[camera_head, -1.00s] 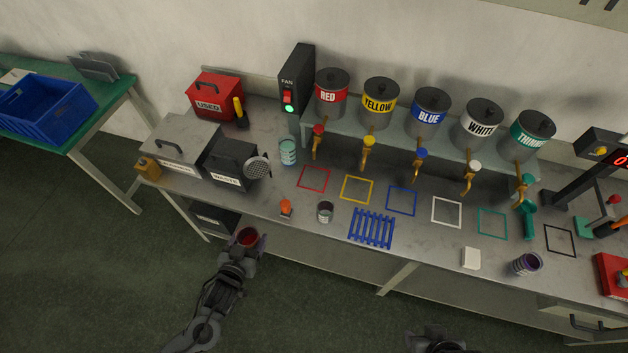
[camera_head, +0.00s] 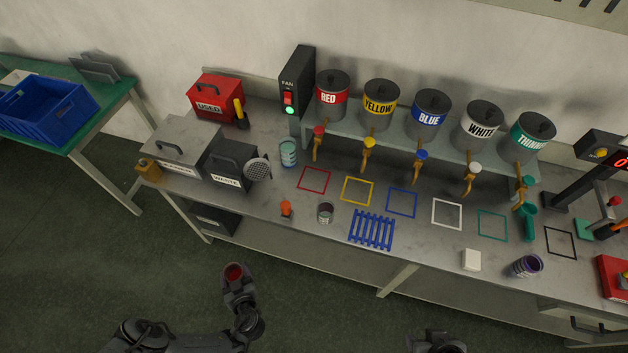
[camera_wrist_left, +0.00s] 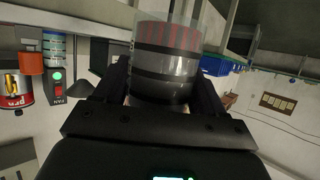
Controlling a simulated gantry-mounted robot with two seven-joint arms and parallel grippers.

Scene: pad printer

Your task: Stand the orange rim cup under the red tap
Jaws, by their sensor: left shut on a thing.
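My left gripper (camera_head: 236,278) is shut on a cup with red inside (camera_head: 234,272), held off the bench's front edge. In the left wrist view the held cup (camera_wrist_left: 165,65) has dark bands and a reddish part; I cannot tell its rim colour. The red tap (camera_head: 317,145) hangs below the can marked RED (camera_head: 332,97). Below it on the bench is an empty red square outline (camera_head: 313,180). A small grey banded cup (camera_head: 326,213) stands near the front edge; no orange rim is clear on it. Part of my right arm shows at the bottom edge, its jaws unclear.
A teal-banded cup (camera_head: 288,153) stands left of the red square. A small orange-topped item (camera_head: 286,208), a blue rack (camera_head: 372,229), a white block (camera_head: 471,260) and a purple cup (camera_head: 527,265) line the front. The red, yellow and blue squares are clear.

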